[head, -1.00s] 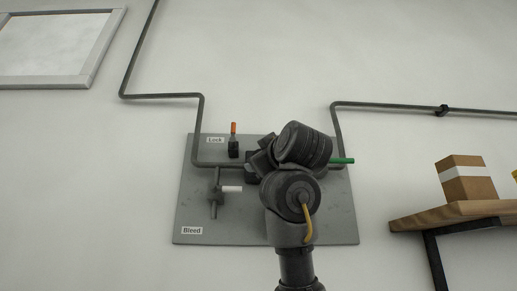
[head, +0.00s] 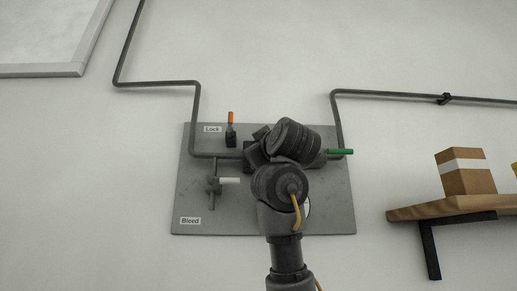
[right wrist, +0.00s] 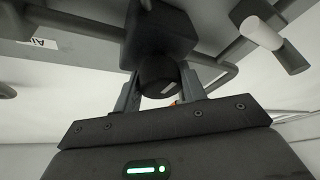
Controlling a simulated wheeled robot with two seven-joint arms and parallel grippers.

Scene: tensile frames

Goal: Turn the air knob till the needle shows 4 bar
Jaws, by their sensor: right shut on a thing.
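The air knob (right wrist: 158,75), a dark round knob under a dark block, shows in the right wrist view. My right gripper (right wrist: 160,88) is shut on it, one finger on each side. In the head view my right arm covers the knob and gripper. A thin pale edge (head: 307,208) shows beside my arm; I cannot tell if it is the gauge, and no needle can be read. My left gripper is not in view.
The grey panel (head: 335,215) carries an orange-tipped lock lever (head: 231,128), a white bleed handle (head: 229,181) and a green lever (head: 340,151). Pipes (head: 160,84) run along the wall. A wooden shelf (head: 420,212) with a box (head: 466,180) is at right.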

